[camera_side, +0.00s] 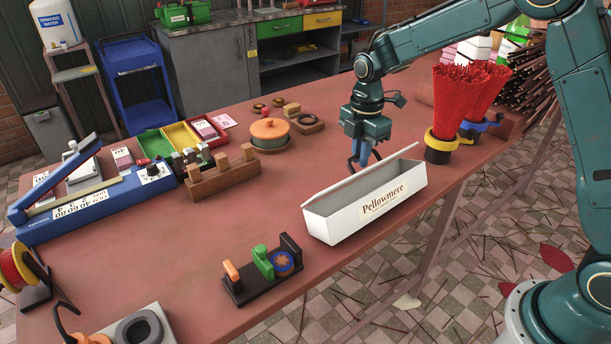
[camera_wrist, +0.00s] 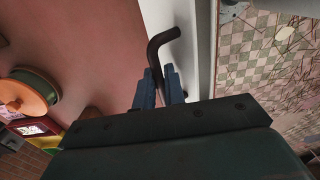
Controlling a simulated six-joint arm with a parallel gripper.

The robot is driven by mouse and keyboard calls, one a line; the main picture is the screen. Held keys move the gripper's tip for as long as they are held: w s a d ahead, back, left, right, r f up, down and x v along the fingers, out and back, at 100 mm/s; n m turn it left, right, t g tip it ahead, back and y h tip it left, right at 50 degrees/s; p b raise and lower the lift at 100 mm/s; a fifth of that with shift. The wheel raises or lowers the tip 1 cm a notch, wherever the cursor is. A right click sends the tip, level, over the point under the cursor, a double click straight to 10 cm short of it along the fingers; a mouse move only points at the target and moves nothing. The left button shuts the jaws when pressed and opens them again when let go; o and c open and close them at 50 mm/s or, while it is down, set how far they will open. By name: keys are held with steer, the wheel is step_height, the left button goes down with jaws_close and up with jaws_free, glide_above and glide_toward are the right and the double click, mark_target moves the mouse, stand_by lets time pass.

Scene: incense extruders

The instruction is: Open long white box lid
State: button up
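The long white box (camera_side: 372,205), labelled "Pellowmere", stands near the table's right edge in the side view. A thin white panel, apparently its lid (camera_side: 345,183), slants up along the far long side; I cannot tell exactly how far it is open. My gripper (camera_side: 364,155) is above and behind the box's far side. In the wrist view, the two blue fingers of my gripper (camera_wrist: 158,90) are closed around a dark bent rod (camera_wrist: 158,48). The rod's bent end overlaps the white box (camera_wrist: 200,60) in that view; contact cannot be told.
Red incense bundles (camera_side: 458,100) stand in holders right of my gripper. A lidded orange pot (camera_side: 270,130) and a wooden rack (camera_side: 222,172) are to the left. A small dark stand (camera_side: 262,272) is in front-left of the box. Bare table lies between them.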

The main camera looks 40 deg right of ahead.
steer(key=shift+w+f, duration=0.1)
steer(key=shift+w, duration=0.1)
steer(key=shift+w+f, duration=0.1)
steer(key=shift+w, duration=0.25)
steer(key=shift+w+f, duration=0.3)
steer(key=shift+w, duration=0.3)
steer(key=shift+w+f, duration=0.15)
steer(key=shift+w, duration=0.1)
stand_by(0.4)
